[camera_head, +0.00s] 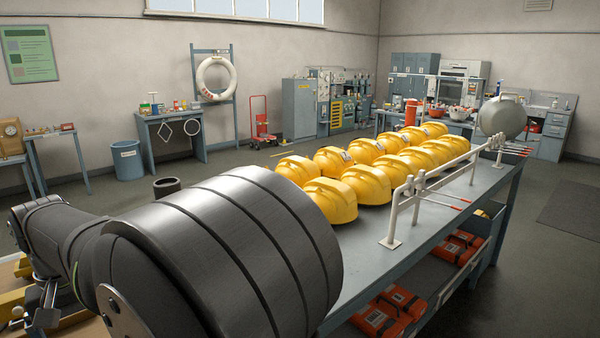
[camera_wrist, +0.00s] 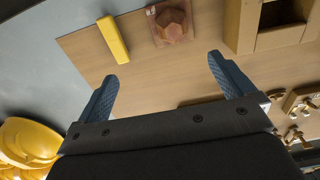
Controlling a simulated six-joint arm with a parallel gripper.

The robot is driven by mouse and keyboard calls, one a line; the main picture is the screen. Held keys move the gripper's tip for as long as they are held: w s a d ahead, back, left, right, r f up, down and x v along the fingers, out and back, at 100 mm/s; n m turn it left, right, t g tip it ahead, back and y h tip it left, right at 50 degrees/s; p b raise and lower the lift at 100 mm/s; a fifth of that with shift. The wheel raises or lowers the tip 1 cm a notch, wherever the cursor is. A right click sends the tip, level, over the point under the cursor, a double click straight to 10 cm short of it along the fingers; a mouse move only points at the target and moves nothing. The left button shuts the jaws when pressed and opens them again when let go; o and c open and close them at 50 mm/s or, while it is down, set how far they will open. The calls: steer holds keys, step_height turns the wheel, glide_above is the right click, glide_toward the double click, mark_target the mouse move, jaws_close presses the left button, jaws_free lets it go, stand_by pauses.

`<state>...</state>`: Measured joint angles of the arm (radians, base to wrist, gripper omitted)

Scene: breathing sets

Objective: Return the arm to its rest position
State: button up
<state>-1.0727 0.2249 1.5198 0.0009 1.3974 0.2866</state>
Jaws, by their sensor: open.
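My gripper (camera_wrist: 162,67) shows in the wrist view with its two blue ribbed fingers spread wide apart and nothing between them. It hangs over a wooden board (camera_wrist: 140,62) and does not visibly hold or touch anything. My dark arm fills the lower left and middle of the head view and hides part of the bench; my gripper cannot be made out there.
Yellow domed cases (camera_head: 330,198) stand in two rows on the grey bench (camera_head: 365,262), beside a white rail (camera_head: 420,196). Orange cases (camera_head: 380,315) lie on its shelf. The board bears a yellow bar (camera_wrist: 113,40) and a reddish faceted piece (camera_wrist: 173,27). Brass fittings (camera_wrist: 300,103) lie right.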

steer(key=s+a+r, duration=0.3)
steer(key=s+a, duration=0.3)
steer(key=a, duration=0.2)
steer(key=s+a+f, duration=0.6)
steer(key=s, duration=0.1)
steer(key=shift+s+f, duration=0.2)
steer(key=shift+s, duration=0.2)
steer(key=w+d+r+m, duration=0.6)
steer(key=w+d+m, duration=0.3)
steer(key=w+d, duration=0.15)
steer(key=w+d+r+m, duration=0.7)
steer(key=w+d+m, duration=0.2)
steer(key=d, duration=0.2)
steer(key=f, duration=1)
steer(key=shift+w+a, duration=0.2)
steer(key=shift+a, duration=0.05)
step_height(320, 180, up, 10)
